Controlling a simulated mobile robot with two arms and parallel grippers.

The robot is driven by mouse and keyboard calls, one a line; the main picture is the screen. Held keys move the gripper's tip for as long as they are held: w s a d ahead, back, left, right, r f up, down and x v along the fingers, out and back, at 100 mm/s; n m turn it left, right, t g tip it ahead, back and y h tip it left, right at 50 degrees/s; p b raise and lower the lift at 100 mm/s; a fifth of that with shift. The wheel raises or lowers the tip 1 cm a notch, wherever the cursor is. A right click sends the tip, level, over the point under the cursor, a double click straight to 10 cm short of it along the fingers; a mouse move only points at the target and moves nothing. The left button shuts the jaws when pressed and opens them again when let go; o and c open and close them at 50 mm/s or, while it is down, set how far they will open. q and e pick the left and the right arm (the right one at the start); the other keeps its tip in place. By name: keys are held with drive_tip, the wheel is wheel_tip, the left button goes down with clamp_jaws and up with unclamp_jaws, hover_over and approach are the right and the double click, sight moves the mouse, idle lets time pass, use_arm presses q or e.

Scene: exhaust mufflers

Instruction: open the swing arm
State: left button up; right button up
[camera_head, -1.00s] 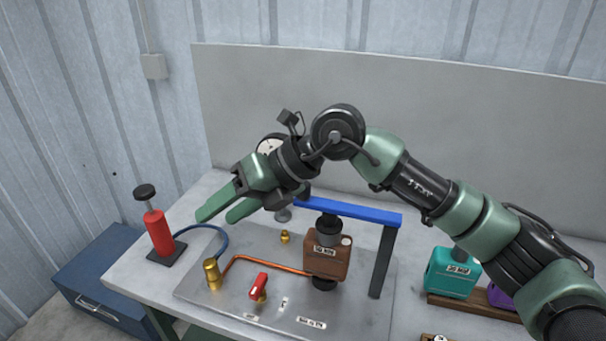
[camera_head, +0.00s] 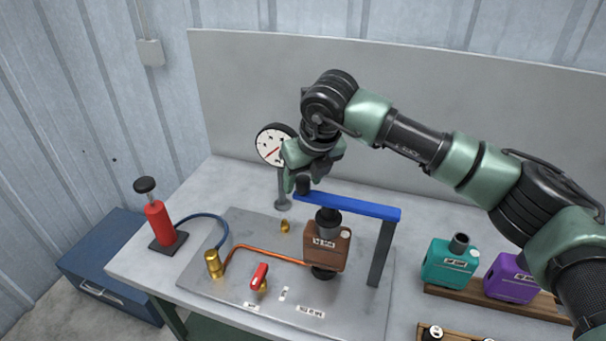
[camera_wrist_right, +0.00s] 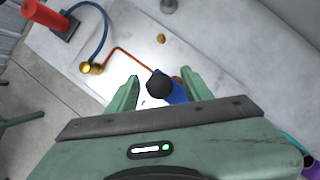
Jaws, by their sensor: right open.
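The swing arm is a blue bar (camera_head: 350,206) on a dark grey post (camera_head: 382,255), with a black knob (camera_head: 302,185) at its left end. It lies above a brown muffler can (camera_head: 326,246) with a black top. My right gripper (camera_head: 292,182) is at the knob end, pointing down, and partly covers the knob in the head view. In the right wrist view the open fingers (camera_wrist_right: 162,82) stand either side of the black knob (camera_wrist_right: 158,86), with gaps visible; the blue bar (camera_wrist_right: 177,93) runs back under the gripper. My left gripper is not in view.
A round gauge (camera_head: 272,145) stands behind the gripper. A copper pipe (camera_head: 265,251), red-handled valve (camera_head: 259,276) and red pump (camera_head: 158,225) are to the left. Teal (camera_head: 449,262) and purple (camera_head: 510,280) cans stand right. A panel (camera_head: 450,130) backs the bench.

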clamp_jaws()
idle(1.5)
